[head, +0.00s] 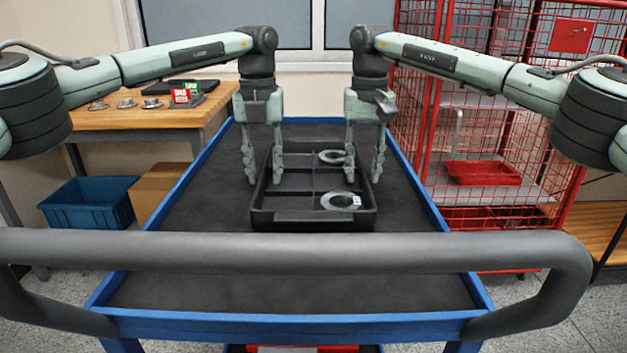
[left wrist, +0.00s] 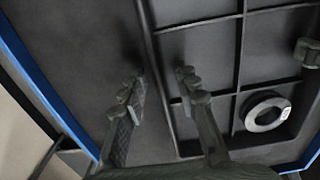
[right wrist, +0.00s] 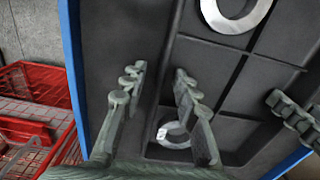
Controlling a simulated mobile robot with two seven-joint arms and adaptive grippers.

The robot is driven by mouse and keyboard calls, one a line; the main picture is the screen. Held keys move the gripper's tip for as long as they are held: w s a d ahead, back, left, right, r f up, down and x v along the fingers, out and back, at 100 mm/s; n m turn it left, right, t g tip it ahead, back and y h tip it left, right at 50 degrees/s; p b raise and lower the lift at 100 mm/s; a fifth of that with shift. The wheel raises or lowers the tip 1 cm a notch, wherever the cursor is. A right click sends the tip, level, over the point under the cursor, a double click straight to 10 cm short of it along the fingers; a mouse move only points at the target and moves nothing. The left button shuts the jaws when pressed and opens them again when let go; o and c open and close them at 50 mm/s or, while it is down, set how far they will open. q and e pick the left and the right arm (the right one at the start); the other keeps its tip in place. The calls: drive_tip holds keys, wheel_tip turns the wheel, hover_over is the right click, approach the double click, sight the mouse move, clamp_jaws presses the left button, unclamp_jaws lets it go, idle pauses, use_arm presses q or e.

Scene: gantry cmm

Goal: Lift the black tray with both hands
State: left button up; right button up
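The black tray (head: 300,218) lies on the dark top of a blue-edged cart. It has low walls and inner dividers, and holds two grey rings, a near one (head: 328,204) and a far one (head: 323,160). My left gripper (head: 265,178) is open at the tray's left wall; in the left wrist view its fingers (left wrist: 160,75) stand on either side of that wall. My right gripper (head: 365,178) is open at the right wall; in the right wrist view its fingers (right wrist: 160,72) stand either side of it. Both are empty, with gaps to the wall.
The cart's blue rim (head: 180,181) surrounds its top, and a grey handle bar (head: 290,252) crosses in front. A red mesh cage (head: 480,120) stands close on the right. A wooden bench (head: 140,115) stands at the left. The cart top is clear around the tray.

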use_arm(q)
drive_tip(key=shift+f, duration=0.1)
drive_tip(key=shift+c, duration=0.6)
use_arm(e)
drive_tip(key=shift+f, duration=0.1)
drive_tip(key=shift+c, duration=0.6)
use_arm(q)
clamp_jaws()
use_arm(e)
clamp_jaws()
